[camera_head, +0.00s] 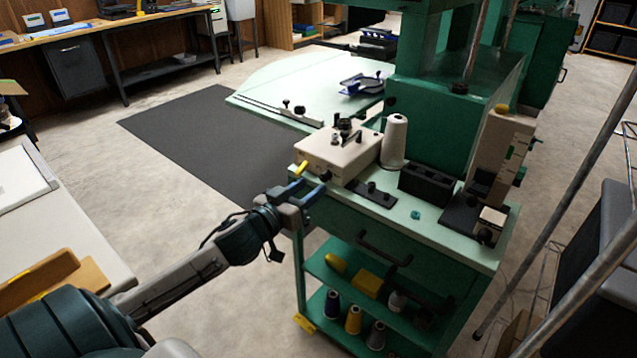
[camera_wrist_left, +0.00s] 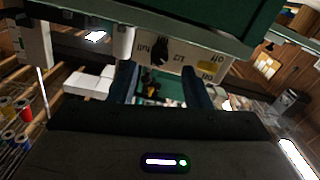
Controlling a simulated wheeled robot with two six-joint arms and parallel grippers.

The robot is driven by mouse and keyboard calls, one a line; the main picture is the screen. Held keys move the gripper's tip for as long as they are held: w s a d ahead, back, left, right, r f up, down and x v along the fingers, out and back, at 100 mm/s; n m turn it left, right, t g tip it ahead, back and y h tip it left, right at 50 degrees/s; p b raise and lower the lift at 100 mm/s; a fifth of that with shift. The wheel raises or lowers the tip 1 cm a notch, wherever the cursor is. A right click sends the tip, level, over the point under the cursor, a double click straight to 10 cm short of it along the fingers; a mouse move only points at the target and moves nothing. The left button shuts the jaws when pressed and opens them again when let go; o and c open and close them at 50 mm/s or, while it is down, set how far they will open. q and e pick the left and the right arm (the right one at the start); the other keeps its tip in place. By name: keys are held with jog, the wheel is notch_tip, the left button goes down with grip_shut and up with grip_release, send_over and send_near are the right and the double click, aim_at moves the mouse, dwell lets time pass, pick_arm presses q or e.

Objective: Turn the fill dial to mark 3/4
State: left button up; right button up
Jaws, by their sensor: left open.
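A cream box (camera_head: 338,152) sits on the left corner of the pale green bench top. In the left wrist view its front face (camera_wrist_left: 183,62) appears upside down, with the labels "full", "1/2" and "off". A black knob (camera_wrist_left: 159,52), apparently the fill dial, sticks out of this face near "full". I cannot make out a 3/4 mark.
A white thread cone (camera_head: 394,141) and a black block (camera_head: 426,185) stand beside the box. The green machine column (camera_head: 432,122) rises behind. Thread spools (camera_head: 353,319) stand on the cart's lower shelf. A dark mat (camera_head: 210,140) covers open floor to the left.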

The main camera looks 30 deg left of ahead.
aim_at(323, 178)
pick_arm(q)
jog(key=shift+w+d, duration=0.2)
jog(key=shift+w, duration=1.95)
grip_shut()
